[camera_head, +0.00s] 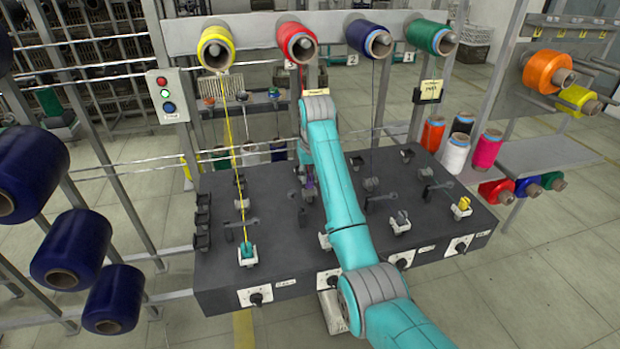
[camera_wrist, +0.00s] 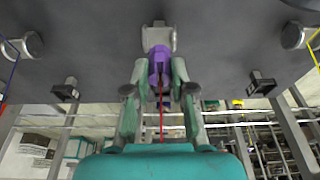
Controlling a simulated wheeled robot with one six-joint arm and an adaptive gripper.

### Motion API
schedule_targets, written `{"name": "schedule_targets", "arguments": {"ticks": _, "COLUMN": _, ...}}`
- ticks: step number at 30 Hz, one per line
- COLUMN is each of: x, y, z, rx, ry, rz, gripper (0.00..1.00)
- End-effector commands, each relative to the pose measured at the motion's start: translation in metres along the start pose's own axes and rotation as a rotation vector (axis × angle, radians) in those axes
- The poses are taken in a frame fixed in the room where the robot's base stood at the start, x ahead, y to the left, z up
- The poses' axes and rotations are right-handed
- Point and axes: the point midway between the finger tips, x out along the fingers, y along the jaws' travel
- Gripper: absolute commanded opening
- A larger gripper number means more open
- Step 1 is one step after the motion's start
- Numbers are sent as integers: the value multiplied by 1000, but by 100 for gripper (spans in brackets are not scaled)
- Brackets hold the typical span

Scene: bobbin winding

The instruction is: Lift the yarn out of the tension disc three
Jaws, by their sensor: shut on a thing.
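The red yarn cone (camera_head: 297,42) sits on the top bar beside the label 3. Its red yarn (camera_wrist: 161,122) shows in the wrist view as a thin line running between my fingers. My gripper (camera_wrist: 158,88) is shut on a purple yarn holder (camera_wrist: 159,62), in front of a grey metal bracket (camera_wrist: 158,36). In the head view only a sliver of purple (camera_head: 310,188) shows beside my teal arm. Tension disc three cannot be made out clearly; my arm covers much of that station.
The dark machine deck (camera_head: 300,262) carries brackets and knobs. A yellow yarn (camera_head: 231,130) runs down to a green holder (camera_head: 246,250) at left. A blue yarn (camera_head: 373,120) runs down to discs (camera_head: 371,184) right of my arm. Spare cones (camera_head: 487,148) stand at right.

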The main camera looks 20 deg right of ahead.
Motion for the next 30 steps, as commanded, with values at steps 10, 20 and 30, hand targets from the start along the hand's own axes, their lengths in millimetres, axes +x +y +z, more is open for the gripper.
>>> {"name": "schedule_targets", "arguments": {"ticks": 10, "x": -10, "y": 0, "z": -2, "rx": 0, "ry": 0, "rz": 0, "gripper": 0}}
{"name": "schedule_targets", "arguments": {"ticks": 20, "x": -12, "y": 0, "z": -3, "rx": 0, "ry": 0, "rz": 0, "gripper": 0}}
{"name": "schedule_targets", "arguments": {"ticks": 30, "x": -25, "y": 0, "z": -6, "rx": 0, "ry": 0, "rz": 0, "gripper": 0}}
